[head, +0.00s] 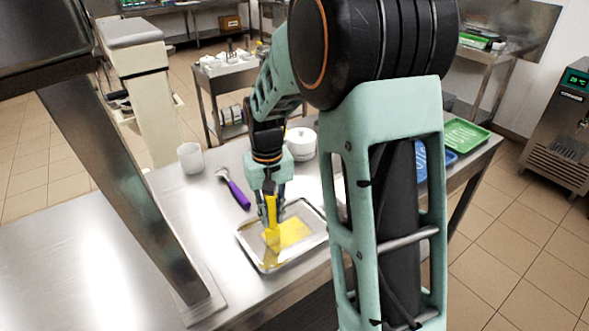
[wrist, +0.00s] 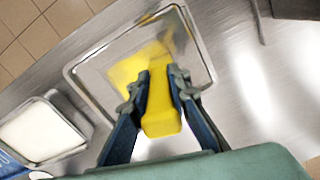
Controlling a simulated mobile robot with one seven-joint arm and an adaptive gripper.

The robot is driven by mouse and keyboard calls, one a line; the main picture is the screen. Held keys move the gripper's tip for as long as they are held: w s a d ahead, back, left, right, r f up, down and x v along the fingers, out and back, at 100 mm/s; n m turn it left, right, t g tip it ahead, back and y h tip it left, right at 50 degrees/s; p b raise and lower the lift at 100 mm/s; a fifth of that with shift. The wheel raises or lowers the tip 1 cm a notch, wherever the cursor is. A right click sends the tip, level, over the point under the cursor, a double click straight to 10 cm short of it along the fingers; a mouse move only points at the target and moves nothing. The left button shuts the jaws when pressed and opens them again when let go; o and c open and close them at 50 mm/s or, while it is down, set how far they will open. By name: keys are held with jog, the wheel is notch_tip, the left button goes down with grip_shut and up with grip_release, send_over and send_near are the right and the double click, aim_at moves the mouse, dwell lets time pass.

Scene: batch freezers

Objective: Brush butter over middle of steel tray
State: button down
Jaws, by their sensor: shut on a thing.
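The steel tray (head: 259,259) lies on the steel table in the head view, and it also shows in the wrist view (wrist: 200,55). A yellow patch of butter (head: 296,231) covers part of its middle; the patch shows in the wrist view (wrist: 127,69). My gripper (head: 270,205) is shut on a yellow brush (head: 272,236), held over the tray with its head down. In the wrist view my gripper's fingers (wrist: 162,82) clasp the brush handle (wrist: 161,113) from both sides. The brush head overlaps the yellow patch; I cannot tell whether it touches the tray.
Blue and green trays (head: 465,135) are at the right. A steel post (head: 150,220) rises at the left.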

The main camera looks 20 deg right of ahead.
jog(key=shift+s+a, duration=0.1)
jog(key=shift+a, duration=0.25)
jog(key=shift+a+r+p, duration=0.25)
jog(key=shift+r+p, duration=0.5)
jog(key=shift+r, duration=0.45)
jog(key=shift+d+r+p, duration=0.2)
jog(key=shift+r+p, duration=0.35)
jog(key=shift+r, duration=0.15)
notch_tip(320, 180, up, 4)
jog(key=p, duration=0.3)
send_over(270, 231)
jog(key=shift+r, duration=0.1)
